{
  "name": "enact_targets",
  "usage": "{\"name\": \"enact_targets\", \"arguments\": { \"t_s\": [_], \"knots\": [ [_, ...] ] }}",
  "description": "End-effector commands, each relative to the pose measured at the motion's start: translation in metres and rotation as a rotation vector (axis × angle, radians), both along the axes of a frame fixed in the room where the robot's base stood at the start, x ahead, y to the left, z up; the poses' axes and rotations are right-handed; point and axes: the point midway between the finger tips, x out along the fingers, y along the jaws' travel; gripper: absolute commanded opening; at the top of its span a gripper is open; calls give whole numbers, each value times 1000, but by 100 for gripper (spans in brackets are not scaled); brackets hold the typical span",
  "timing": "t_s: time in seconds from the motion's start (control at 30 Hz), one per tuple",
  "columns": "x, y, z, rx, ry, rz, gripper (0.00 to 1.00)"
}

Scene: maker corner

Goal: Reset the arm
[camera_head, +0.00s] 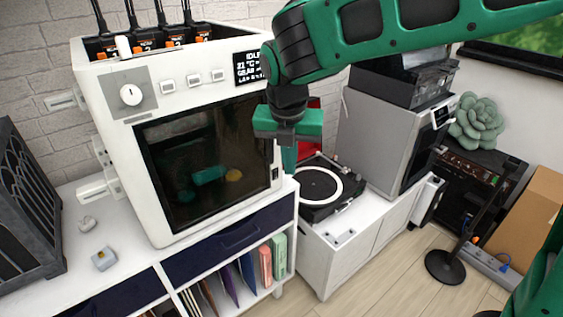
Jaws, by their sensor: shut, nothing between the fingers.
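My green and black arm reaches in from the upper right of the head view. It bends at a dark elbow above the bench, and its end hangs down. My gripper (290,158) points downward in front of the right edge of a white boxy machine (215,107). Its green fingers are together and hold nothing. The machine has a dark front window, a round knob and a small display on its upper panel. Green and yellow shapes show dimly in the window.
A turntable-like device (322,187) sits on a low white cabinet (345,262) right of my gripper. A grey machine (385,135) stands behind it. A dark slatted box (22,215) and small items are on the left worktop (120,255).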

Motion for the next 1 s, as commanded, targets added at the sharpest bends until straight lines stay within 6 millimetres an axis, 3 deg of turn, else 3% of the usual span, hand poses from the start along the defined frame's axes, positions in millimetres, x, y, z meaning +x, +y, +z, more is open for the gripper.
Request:
{"name": "enact_targets", "arguments": {
  "t_s": [0.1, 0.3, 0.63, 0.77, 1.0],
  "knots": [
    [-4, 0, 28, 5, -6, 1, 0],
    [-14, -1, 62, 4, -5, 6, 0],
    [-18, -14, 84, 8, -3, -45, 0],
    [-16, -52, 80, 35, -5, -255, 0],
    [-30, -159, 63, 124, -21, -907, 0]
  ]
}}
